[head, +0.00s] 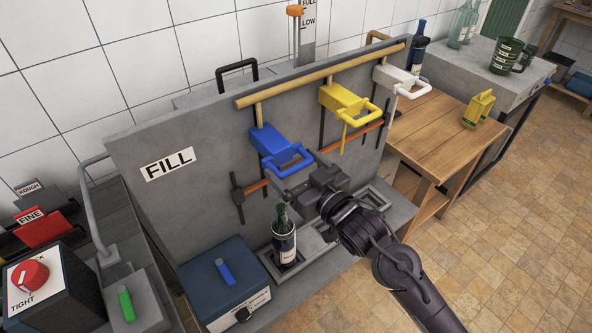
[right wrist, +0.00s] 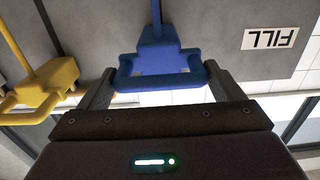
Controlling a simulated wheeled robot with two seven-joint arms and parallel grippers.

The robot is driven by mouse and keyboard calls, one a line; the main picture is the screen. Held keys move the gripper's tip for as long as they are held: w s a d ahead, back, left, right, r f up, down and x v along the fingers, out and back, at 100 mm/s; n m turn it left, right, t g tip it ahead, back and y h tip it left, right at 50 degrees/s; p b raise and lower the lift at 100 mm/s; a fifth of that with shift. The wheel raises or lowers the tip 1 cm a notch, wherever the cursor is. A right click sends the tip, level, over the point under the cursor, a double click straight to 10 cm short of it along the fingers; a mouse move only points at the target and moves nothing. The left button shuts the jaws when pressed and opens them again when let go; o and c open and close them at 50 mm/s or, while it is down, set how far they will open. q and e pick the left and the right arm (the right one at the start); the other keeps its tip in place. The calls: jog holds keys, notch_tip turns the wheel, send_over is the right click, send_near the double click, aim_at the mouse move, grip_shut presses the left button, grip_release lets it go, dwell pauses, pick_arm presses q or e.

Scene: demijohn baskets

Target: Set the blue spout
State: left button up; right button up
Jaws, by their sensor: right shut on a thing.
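The blue spout (head: 270,141) hangs from the yellow pipe on the grey fill panel, left of the yellow spout (head: 341,99) and the white spout (head: 392,77). My right gripper (head: 296,176) is at its looped handle. In the right wrist view the blue spout (right wrist: 160,58) has its handle between the two fingers of my right gripper (right wrist: 160,78), which are shut on its ends. A dark labelled bottle (head: 284,245) stands upright on the ledge below, left of my right arm. My left gripper is not in view.
An orange rail (head: 255,186) runs along the panel behind the spouts. A blue box (head: 222,280) sits left of the bottle. A control box with a red knob (head: 30,275) is at lower left. A wooden table (head: 440,135) stands at right, with open floor before it.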

notch_tip(320, 180, up, 4)
jog(key=shift+r+p, duration=0.25)
jog(key=shift+p, duration=0.8)
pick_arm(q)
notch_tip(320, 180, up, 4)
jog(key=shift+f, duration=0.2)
pick_arm(e)
jog(key=shift+r, duration=0.15)
jog(key=o, duration=1.2)
jog(key=shift+s+d+f, duration=0.1)
jog(key=shift+f, duration=0.1)
pick_arm(q)
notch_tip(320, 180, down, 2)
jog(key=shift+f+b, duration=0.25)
jog(key=shift+b, duration=1)
pick_arm(e)
jog(key=v, duration=0.7)
jog(key=shift+s+d+r, duration=0.1)
jog(key=shift+s+d, duration=0.05)
jog(key=shift+s, duration=0.05)
